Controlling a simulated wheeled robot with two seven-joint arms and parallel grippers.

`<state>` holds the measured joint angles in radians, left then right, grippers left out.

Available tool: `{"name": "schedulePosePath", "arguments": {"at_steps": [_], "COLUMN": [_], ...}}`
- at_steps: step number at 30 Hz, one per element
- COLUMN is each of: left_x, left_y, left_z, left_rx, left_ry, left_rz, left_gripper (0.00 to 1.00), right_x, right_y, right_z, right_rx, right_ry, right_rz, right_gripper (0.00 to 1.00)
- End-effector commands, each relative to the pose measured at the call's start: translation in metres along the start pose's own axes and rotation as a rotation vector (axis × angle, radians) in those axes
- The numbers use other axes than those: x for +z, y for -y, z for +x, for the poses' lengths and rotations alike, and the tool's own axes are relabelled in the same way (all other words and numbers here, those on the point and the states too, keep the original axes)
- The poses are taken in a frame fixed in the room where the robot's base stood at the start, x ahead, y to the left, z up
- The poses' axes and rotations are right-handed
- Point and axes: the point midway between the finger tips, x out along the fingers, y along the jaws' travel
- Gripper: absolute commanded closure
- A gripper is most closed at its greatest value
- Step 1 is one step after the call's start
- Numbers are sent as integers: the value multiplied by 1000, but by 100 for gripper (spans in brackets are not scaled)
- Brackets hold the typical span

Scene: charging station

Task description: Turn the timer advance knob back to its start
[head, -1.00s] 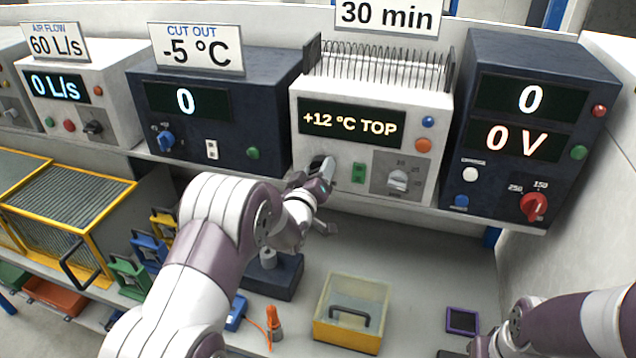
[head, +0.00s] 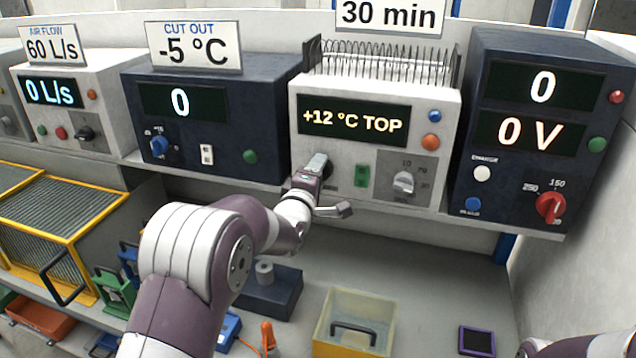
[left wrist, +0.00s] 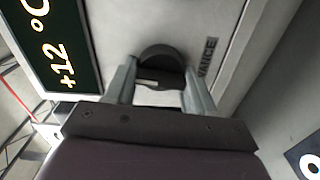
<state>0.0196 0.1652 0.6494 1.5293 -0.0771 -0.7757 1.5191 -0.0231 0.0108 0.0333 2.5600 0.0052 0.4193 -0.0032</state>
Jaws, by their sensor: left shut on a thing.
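The timer advance knob (left wrist: 160,62) is round and dark, on the light front panel beside a label ending in "VANCE". In the left wrist view my left gripper (left wrist: 158,88) has one finger on each side of the knob and is shut on it. In the head view the left gripper (head: 319,166) is at the lower left of the white timer unit (head: 385,92) and hides most of the knob. The unit's display (head: 353,120) reads "+12 °C TOP". My right gripper is not in view; only part of the right arm shows at the lower right.
Right of the left gripper are a green switch (head: 362,176) and a grey dial (head: 404,183). Dark instrument units (head: 215,165) (head: 515,190) stand on both sides. Below, a yellow-edged box (head: 352,322) and a dark block (head: 272,290) rest on the bench.

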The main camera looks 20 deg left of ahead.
Motion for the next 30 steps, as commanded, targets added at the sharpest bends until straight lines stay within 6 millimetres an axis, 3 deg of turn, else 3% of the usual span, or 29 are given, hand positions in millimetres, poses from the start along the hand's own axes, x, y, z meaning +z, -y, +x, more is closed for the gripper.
{"name": "schedulePosePath", "arguments": {"at_steps": [9, 25, 26, 27, 30], "left_x": [-1, -1, -1, -1, -1], "left_y": [1, 1, 1, 1, 1], "left_z": [0, 0, 0, 0, 0], "left_rx": [1, -1, -2, -2, -1], "left_ry": [-3, -3, -3, -3, -2], "left_rz": [-104, -126, -126, -125, -124], "left_gripper": [76, 76, 36, 23, 20], "right_x": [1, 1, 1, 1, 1], "right_y": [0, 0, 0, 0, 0], "right_z": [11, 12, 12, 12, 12], "right_rx": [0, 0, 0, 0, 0], "right_ry": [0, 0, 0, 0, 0], "right_rz": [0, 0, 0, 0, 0], "right_gripper": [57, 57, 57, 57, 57]}}
